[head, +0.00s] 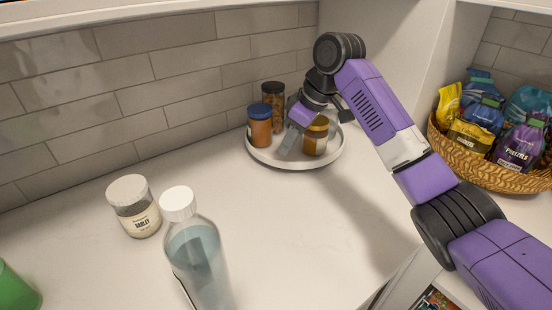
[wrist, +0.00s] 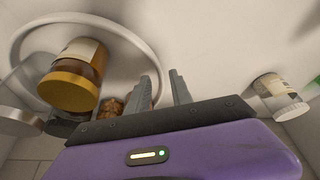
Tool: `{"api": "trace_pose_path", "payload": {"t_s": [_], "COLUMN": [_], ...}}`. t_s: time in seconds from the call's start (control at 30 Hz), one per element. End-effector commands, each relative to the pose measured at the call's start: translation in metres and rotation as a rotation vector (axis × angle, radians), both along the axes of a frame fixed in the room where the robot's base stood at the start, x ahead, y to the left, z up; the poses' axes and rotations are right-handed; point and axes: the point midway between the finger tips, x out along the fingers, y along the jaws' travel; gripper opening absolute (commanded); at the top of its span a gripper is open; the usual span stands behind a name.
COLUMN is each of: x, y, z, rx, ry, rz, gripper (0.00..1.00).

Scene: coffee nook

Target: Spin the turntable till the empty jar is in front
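The turntable (head: 330,157) is a round white tray with a raised rim, near the back wall; its rim (wrist: 110,27) also shows in the wrist view. On it are a blue-lidded jar (head: 260,132) with orange-brown contents at left, a tall dark-lidded jar (head: 272,97) behind, and a gold-lidded jar (head: 318,132) at front right. A clear, empty-looking jar (wrist: 22,82) with a grey lid shows at the wrist view's left edge; my arm largely hides that area in the head view. My gripper (wrist: 163,75) is open, one finger on each side of the front-left rim; contact is unclear.
A barley jar (head: 134,208) and a clear bottle (head: 197,255) stand on the counter at left, with a green object (head: 16,290) at the corner. A wicker basket (head: 490,176) of snack bags is at right. The counter before the turntable is clear.

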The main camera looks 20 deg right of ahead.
Motion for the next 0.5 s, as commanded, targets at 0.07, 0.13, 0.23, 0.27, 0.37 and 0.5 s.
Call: {"api": "trace_pose_path", "payload": {"t_s": [0.07, 0.13, 0.23, 0.27, 0.37, 0.5], "x": [0.003, 0.006, 0.010, 0.012, 0.015, 0.018], "y": [0.003, 0.006, 0.010, 0.011, 0.014, 0.017], "z": [-0.012, -0.023, -0.037, -0.041, -0.051, -0.059], "rx": [-0.001, -0.001, -0.001, 0.000, 0.000, -0.001], "ry": [0.003, 0.004, 0.003, 0.001, 0.000, -0.002], "rz": [-0.001, -0.002, -0.001, -0.002, -0.001, -0.001], "gripper": [0.27, 0.27, 0.27, 0.27, 0.27, 0.27]}}
